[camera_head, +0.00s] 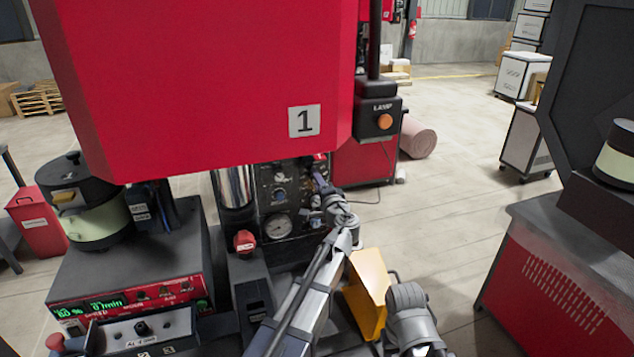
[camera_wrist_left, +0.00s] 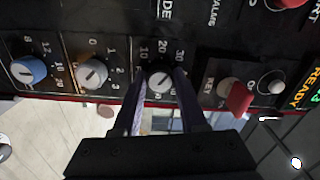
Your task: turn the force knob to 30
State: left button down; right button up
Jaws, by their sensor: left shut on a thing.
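The force knob (camera_wrist_left: 160,83) is a small grey-white dial on a dark panel (camera_wrist_left: 120,45), with 10, 20 and 30 printed around it. In the left wrist view the two fingers of my left gripper (camera_wrist_left: 160,90) stand on either side of it, shut on it. Which number its pointer faces is too small to tell for sure. In the head view my left gripper (camera_head: 320,188) reaches the right side of the control panel (camera_head: 267,202) under the red press head, and it hides the knob there.
In the wrist view a blue knob (camera_wrist_left: 28,70) and a grey knob (camera_wrist_left: 92,74) sit to the left. A red-handled key switch (camera_wrist_left: 238,96) is close on the right. The red press head (camera_head: 200,80) overhangs the panel, with a lamp box (camera_head: 377,117) beside it.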

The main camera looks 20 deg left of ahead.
pick_arm(q)
jog(key=shift+m, duration=0.8)
jog(key=shift+c, duration=2.2)
grip_release()
jog(key=v, duration=0.8)
jog(key=shift+w, duration=0.1)
